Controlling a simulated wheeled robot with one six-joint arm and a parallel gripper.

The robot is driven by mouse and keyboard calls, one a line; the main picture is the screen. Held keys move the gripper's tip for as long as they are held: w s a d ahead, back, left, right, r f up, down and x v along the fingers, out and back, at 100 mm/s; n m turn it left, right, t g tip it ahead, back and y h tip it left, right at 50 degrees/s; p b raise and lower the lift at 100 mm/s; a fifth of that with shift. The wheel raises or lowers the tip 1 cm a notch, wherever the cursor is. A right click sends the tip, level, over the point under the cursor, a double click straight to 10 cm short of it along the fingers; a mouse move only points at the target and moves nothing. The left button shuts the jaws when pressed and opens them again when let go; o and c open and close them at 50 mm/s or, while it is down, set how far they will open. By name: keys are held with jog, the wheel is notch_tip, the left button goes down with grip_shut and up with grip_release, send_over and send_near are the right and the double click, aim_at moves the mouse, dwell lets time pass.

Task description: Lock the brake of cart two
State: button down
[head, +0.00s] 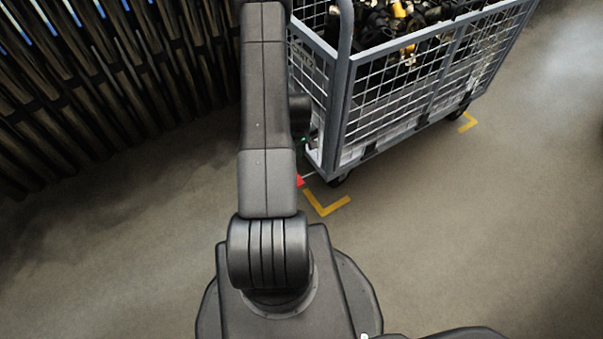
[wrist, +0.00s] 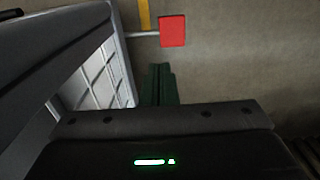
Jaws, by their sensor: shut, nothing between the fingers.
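A grey cart (head: 331,110) with wire mesh sides stands at the upper right in the head view; no number on it is readable. A red brake pedal (head: 300,181) shows low at its near end, partly hidden behind my arm. In the wrist view the red pedal (wrist: 173,31) sits at the end of a thin pale rod from the cart frame (wrist: 60,40). My gripper's green fingers (wrist: 158,72) are shut and empty. They appear just below the pedal in the picture, with a gap between. In the head view my arm hides most of my gripper.
Dark parts with some yellow ones (head: 400,15) fill the cart. Yellow corner marks (head: 326,205) lie on the floor by its wheels. A rack of long dark tubes (head: 90,90) stands at the left. The floor at right is clear.

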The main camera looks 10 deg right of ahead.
dwell(0.3)
notch_tip(320, 180, down, 14)
jog(key=b, duration=0.3)
jog(key=shift+d+b, duration=0.1)
jog(key=shift+b, duration=0.3)
jog(key=shift+f, duration=0.2)
jog(key=f+b, duration=0.1)
jog(key=a+f+b, duration=0.1)
jog(key=b, duration=0.1)
jog(key=shift+s+f, duration=0.15)
jog(key=shift+f+b, duration=1.25)
jog(key=shift+b, duration=0.2)
jog(key=shift+a, duration=0.1)
jog(key=s+a+r+p, duration=0.2)
jog(key=a+r+p, duration=0.3)
jog(key=r, duration=0.7)
jog(key=shift+s+a+r, duration=0.15)
jog(key=shift+a+r, duration=0.2)
jog(key=shift+a, duration=0.25)
